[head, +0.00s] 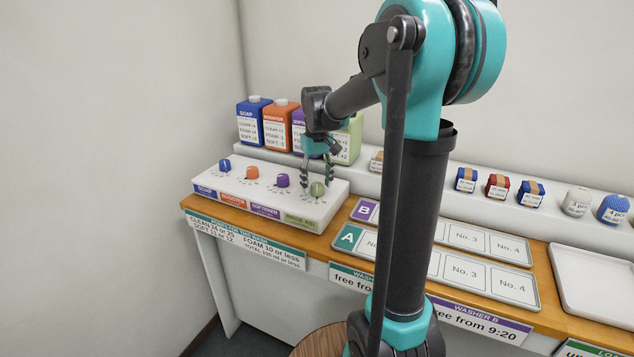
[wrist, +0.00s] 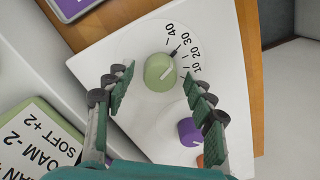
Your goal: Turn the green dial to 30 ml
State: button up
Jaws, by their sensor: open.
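The green dial (head: 317,189) is the rightmost knob on the white dispenser panel (head: 240,192), above the rinse aid label. In the wrist view the green dial (wrist: 158,76) lies between and just beyond my fingertips, with marks 10, 20, 30 and 40 beside it. A pale line shows on its top, and a dark mark stands at its edge near the 30 side; I cannot tell the exact setting. My gripper (head: 318,177) is open above the dial, pointing down. Its fingers (wrist: 157,82) stand apart on either side, with no contact visible.
The purple dial (head: 282,181) is close to the left of the green one. Orange (head: 252,173) and blue (head: 225,166) dials stand farther left. Behind are several bottles, including a blue one (head: 249,123) and a green one (head: 349,140).

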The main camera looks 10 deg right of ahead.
aim_at(317, 184)
notch_tip(317, 184, up, 12)
dwell(0.6)
